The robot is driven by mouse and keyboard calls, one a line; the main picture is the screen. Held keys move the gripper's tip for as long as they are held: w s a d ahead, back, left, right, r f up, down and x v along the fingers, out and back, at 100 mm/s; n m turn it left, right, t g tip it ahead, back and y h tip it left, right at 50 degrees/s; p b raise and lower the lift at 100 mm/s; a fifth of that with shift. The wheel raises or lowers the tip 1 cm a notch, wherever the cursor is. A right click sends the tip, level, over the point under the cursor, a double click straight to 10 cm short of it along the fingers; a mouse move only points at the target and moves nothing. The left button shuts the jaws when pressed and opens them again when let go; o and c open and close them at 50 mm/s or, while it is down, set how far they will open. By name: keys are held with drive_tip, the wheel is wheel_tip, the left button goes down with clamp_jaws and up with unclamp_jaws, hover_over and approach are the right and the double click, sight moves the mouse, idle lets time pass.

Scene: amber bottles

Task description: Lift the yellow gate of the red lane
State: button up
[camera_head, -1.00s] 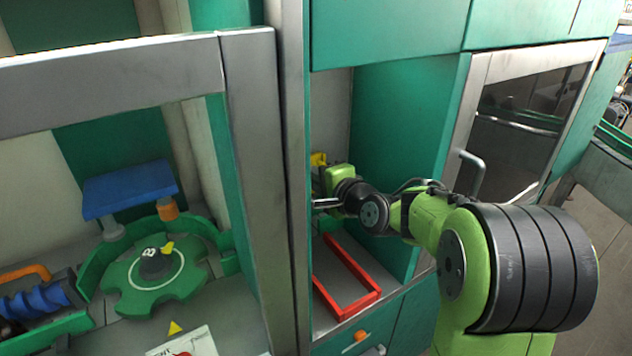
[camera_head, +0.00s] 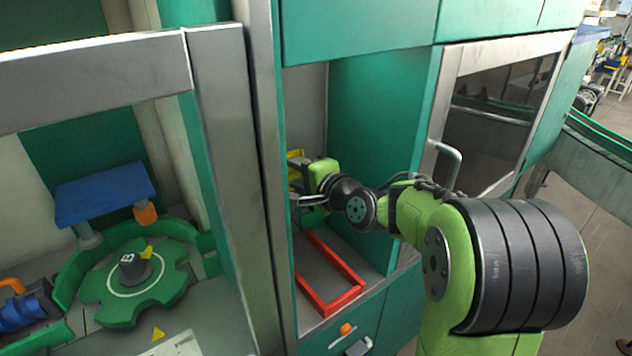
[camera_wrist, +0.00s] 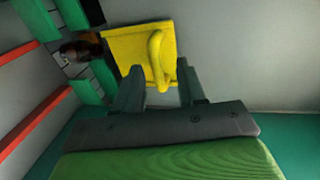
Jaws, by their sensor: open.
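The yellow gate (camera_wrist: 122,46) is a flat yellow plate with a raised, rounded handle (camera_wrist: 158,60) in the wrist view. In the head view only a small part of the gate (camera_head: 295,158) shows, behind my gripper at the cupboard post. My gripper (camera_wrist: 161,82) is open, its dark fingers on either side of the handle's lower end. Whether a finger touches it, I cannot tell. In the head view my gripper (camera_head: 296,200) is inside the open bay. The red lane (camera_head: 333,285) is a low red-railed track on the bay floor; its rails (camera_wrist: 32,122) also show in the wrist view.
A dark brown object (camera_wrist: 82,48) lies beside the gate among green blocks. The metal post (camera_head: 265,180) stands close to my gripper on the left. A green rotary wheel (camera_head: 135,283) and blue block (camera_head: 103,193) are in the left bay. A glass door (camera_head: 495,120) is at right.

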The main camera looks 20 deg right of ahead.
drive_tip(key=b+v, duration=0.1)
drive_tip(key=v, duration=1.3)
drive_tip(key=shift+s, duration=0.2)
drive_tip(key=shift+f, duration=0.1)
